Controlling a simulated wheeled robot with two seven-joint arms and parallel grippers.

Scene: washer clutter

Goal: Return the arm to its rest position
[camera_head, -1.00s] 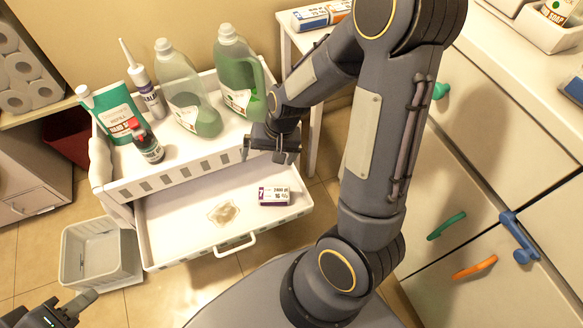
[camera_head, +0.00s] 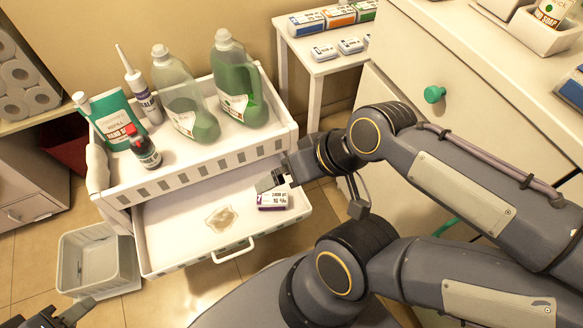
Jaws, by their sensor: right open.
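My right arm comes in from the right, folded low over the right side of the view. Its gripper (camera_head: 312,197) is open, with its fingers spread apart and nothing seen between them. It hangs by the right front corner of the open drawer (camera_head: 180,240). A small purple-and-white box (camera_head: 272,201) lies in that drawer, just below the left finger in the picture. My left gripper (camera_head: 75,312) shows only partly at the bottom left corner, and its jaw opening cannot be made out.
A white cart (camera_head: 190,170) holds bottles, a tube and a green-and-white pack. A grey bin (camera_head: 75,270) stands left of it. A side table (camera_head: 325,65) with small boxes stands behind. Cabinets with a green knob (camera_head: 435,94) are close to my right arm.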

